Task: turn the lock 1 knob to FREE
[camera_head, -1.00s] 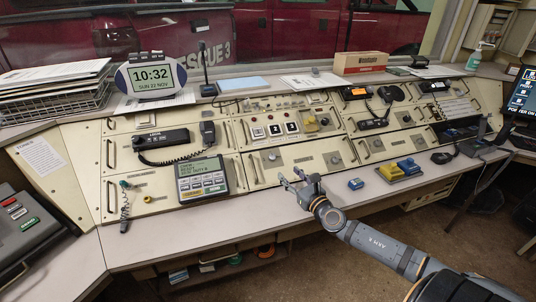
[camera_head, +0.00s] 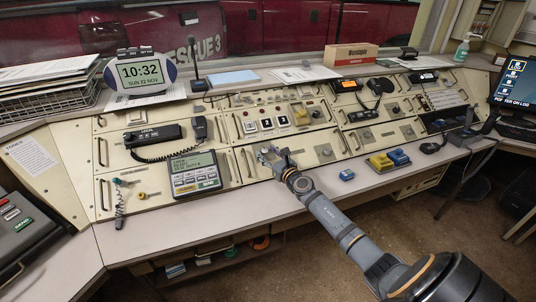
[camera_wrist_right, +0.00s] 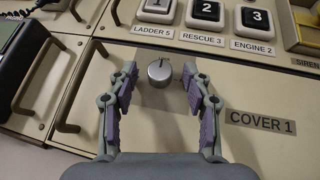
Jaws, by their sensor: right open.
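A round silver knob (camera_wrist_right: 159,72) with a dark pointer mark sits on the cream panel, left of the COVER 1 label (camera_wrist_right: 260,122). No lock or FREE lettering is readable near it. My right gripper (camera_wrist_right: 160,85) is open in the right wrist view, with one finger on each side of the knob and visible gaps to it. In the head view my right gripper (camera_head: 271,153) is at the lower middle panel and seems to hide the knob. My left gripper is not in view.
Square buttons (camera_wrist_right: 207,12) labelled LADDER 5, RESCUE 3 and ENGINE 2 are above the knob. A metal handle (camera_wrist_right: 32,78) is at the left. A grey keypad unit (camera_head: 195,174) stands left of my gripper, and a small blue block (camera_head: 347,174) lies on the desk to the right.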

